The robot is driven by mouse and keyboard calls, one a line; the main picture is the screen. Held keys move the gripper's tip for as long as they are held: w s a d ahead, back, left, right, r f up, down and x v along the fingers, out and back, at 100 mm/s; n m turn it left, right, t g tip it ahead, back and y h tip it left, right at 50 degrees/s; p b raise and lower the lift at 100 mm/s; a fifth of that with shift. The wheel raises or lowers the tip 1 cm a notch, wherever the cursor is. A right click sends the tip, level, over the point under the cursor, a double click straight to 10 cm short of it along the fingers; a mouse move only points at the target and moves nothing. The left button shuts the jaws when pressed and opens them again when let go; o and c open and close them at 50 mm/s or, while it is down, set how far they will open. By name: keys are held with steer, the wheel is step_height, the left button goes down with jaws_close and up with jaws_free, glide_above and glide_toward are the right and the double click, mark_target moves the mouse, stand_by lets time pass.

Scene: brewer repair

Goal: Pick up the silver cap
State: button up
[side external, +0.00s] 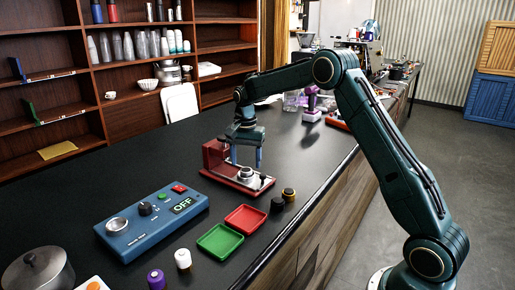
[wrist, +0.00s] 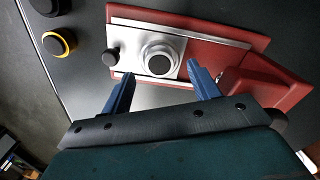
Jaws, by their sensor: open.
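The silver cap (side external: 245,174) is a round silver ring with a dark centre. It sits on the silver plate of the red brewer base (side external: 216,158). In the wrist view the cap (wrist: 148,54) lies just beyond my fingertips. My gripper (side external: 246,163) is open and empty above the brewer, with its blue fingers pointing down. In the wrist view the gripper (wrist: 161,70) has its fingertips spread wider than the cap, one toward each side. I cannot tell the exact height between fingertips and cap.
A small black knob (wrist: 110,57) stands on the plate beside the cap. A blue control box (side external: 150,218) reading OFF, a red tray (side external: 246,218) and a green tray (side external: 220,240) lie in front. Black and yellow-ringed caps (side external: 289,194) are near the counter edge.

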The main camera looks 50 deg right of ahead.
mark_target(246, 169)
steer(key=shift+f, duration=1.3)
steer(key=c, duration=1.1)
steer(key=shift+r, duration=0.15)
step_height(246, 169, up, 20)
steer(key=shift+f, duration=0.1)
